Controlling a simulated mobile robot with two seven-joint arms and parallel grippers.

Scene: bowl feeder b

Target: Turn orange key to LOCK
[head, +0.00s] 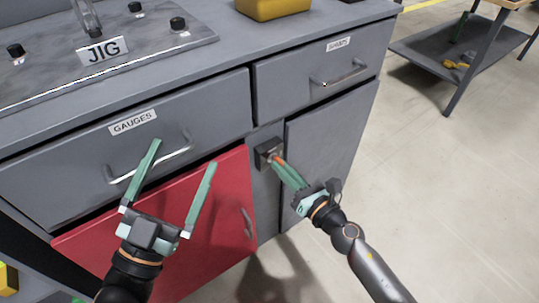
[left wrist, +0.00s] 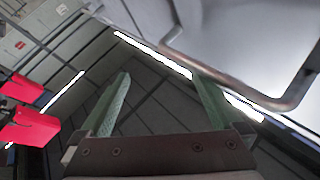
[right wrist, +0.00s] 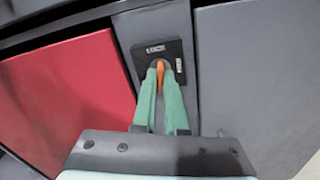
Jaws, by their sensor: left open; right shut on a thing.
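The orange key (right wrist: 160,68) sits in a black lock plate (right wrist: 151,49) on the grey post between the red door and the grey door. White labels show on the plate, one above the key and one at its right; the upper one seems to read LOCK. My right gripper (right wrist: 161,78) is shut on the key, its green fingers either side of it. In the head view the lock plate (head: 267,152) and my right gripper (head: 280,166) show, with the key mostly hidden between the fingers. My left gripper (head: 182,154) is open and empty in front of the GAUGES drawer.
The red door (head: 165,245) and grey door (head: 325,145) flank the lock. The GAUGES drawer handle (head: 150,168) is close to my left fingers. Above are another drawer (head: 320,75) and the worktop with a JIG plate (head: 130,50). Open floor lies at the right.

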